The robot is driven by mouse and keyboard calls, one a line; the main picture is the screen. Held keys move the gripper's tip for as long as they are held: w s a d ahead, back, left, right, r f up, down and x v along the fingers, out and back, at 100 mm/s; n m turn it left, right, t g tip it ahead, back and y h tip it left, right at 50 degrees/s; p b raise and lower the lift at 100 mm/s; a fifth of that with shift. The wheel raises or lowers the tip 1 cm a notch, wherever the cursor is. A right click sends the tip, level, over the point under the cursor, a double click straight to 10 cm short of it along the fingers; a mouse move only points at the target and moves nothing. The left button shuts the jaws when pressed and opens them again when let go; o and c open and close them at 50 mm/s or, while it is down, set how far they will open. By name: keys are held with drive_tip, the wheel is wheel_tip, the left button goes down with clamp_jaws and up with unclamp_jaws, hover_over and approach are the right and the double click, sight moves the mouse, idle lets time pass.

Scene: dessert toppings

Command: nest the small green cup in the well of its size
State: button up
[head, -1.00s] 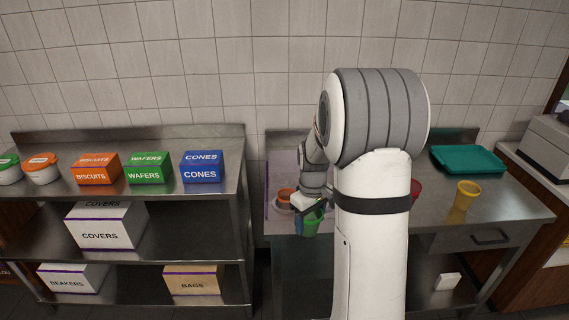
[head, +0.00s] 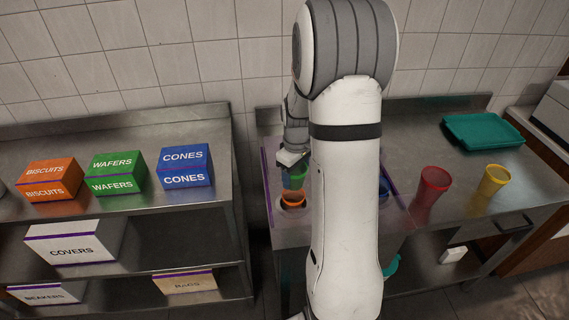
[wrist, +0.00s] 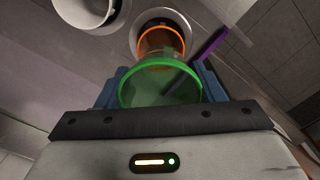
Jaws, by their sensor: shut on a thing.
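My gripper (wrist: 162,82) is shut on the small green cup (wrist: 160,88), with a blue finger on either side of it. In the head view the green cup (head: 295,178) hangs under my gripper (head: 292,162), just behind the orange cup (head: 293,197). The pale purple-edged tray (head: 292,238) holds round wells. The orange cup sits in a white-rimmed well, and another white-rimmed well (wrist: 92,14) shows at the upper left of the wrist view. The green cup's base and what lies under it are hidden. My arm covers the tray's middle.
A blue cup (head: 384,187) shows right of my arm. A red cup (head: 432,186) and a yellow cup (head: 494,181) stand farther right on the steel table. A teal tray (head: 483,131) lies at the back right. Boxes stand on the left shelf unit.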

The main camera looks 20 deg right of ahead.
drive_tip(key=shift+w+f, duration=0.25)
drive_tip(key=shift+f, duration=0.25)
drive_tip(key=shift+f+b, duration=2.6)
drive_tip(key=shift+f, duration=0.95)
drive_tip(key=o, duration=1)
drive_tip(key=shift+r, duration=0.1)
drive_tip(key=shift+r+p, duration=2.85)
drive_tip(key=shift+r, duration=1.6)
drive_tip(key=shift+a, duration=0.1)
